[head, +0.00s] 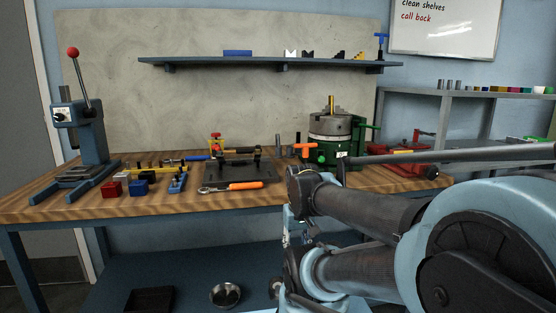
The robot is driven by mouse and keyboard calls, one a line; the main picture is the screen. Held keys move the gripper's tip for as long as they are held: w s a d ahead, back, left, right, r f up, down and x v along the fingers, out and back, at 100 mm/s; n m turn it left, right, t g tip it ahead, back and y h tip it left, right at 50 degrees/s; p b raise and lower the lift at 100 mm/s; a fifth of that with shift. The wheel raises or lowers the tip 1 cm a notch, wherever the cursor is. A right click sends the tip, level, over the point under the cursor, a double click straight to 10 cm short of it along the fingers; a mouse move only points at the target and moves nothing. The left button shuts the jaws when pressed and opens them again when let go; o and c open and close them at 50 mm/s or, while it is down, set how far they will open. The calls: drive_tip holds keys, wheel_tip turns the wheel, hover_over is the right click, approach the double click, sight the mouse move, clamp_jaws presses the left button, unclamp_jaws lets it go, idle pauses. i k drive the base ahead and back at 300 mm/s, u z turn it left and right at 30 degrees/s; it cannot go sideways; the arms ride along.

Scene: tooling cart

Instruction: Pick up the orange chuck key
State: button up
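An orange T-shaped chuck key (305,151) shows at the back of the wooden workbench, just left of the green-based chuck unit (331,140). Its crossbar is level and its stem points down. I cannot tell whether it touches the unit or what holds it up. My arm comes in from the right and its links fill the lower right, in front of the bench. I cannot make out my gripper or its fingers.
The workbench (60,208) holds a blue arbor press (88,140) at left, small red and blue blocks, and a dark plate. An orange-handled tool (245,185) lies at the front edge. A red vise (410,162) stands right. A wall shelf (200,66) is above.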

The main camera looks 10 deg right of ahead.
sight(305, 146)
drive_tip(key=u, duration=1.45)
drive_tip(key=k, duration=1.7)
drive_tip(key=z, duration=1.4)
drive_tip(key=i, duration=1)
drive_tip(key=u, duration=0.05)
